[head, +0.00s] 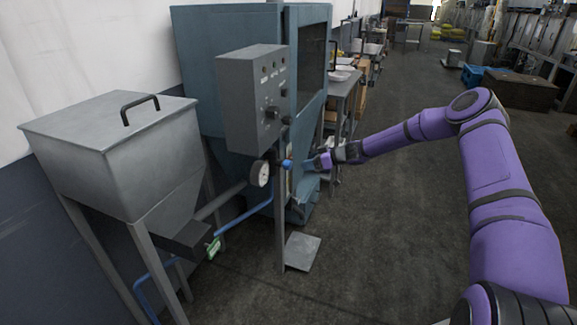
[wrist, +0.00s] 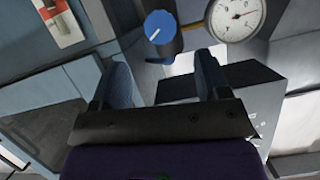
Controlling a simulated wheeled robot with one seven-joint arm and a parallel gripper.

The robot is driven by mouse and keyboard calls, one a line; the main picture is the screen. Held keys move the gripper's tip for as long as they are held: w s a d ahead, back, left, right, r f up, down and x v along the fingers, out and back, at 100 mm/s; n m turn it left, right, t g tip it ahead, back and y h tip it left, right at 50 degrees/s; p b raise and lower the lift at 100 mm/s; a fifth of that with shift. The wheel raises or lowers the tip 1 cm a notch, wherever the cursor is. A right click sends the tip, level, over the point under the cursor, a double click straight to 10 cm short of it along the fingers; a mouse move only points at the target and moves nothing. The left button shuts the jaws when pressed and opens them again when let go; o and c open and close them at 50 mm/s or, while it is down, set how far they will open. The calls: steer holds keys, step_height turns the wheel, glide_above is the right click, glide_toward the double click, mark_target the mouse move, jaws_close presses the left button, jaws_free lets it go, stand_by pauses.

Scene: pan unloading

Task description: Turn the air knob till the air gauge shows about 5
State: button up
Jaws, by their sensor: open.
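The air knob (wrist: 160,26) is a blue round knob with a white pointer mark. In the wrist view it lies just beyond my open fingers, near the top middle. In the head view the knob (head: 286,164) sits beside the gauge on the post. The air gauge (wrist: 237,16) has a white dial with a needle; the reading is too small to tell. It also shows in the head view (head: 260,174). My gripper (head: 312,163) is open and empty, a little right of the knob, apart from it. Its two fingers (wrist: 161,80) show in the wrist view.
A grey control box (head: 252,98) with knobs hangs above the gauge. A teal cabinet (head: 222,40) stands behind it. A grey hopper (head: 115,140) on legs stands at left, with a blue pipe (head: 245,217) below.

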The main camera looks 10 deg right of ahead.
mark_target(291, 165)
steer(key=x, duration=0.9)
steer(key=shift+w+a+f, duration=0.15)
steer(key=shift+w+a, duration=0.05)
steer(key=shift+c, duration=0.2)
steer(key=c, duration=0.9)
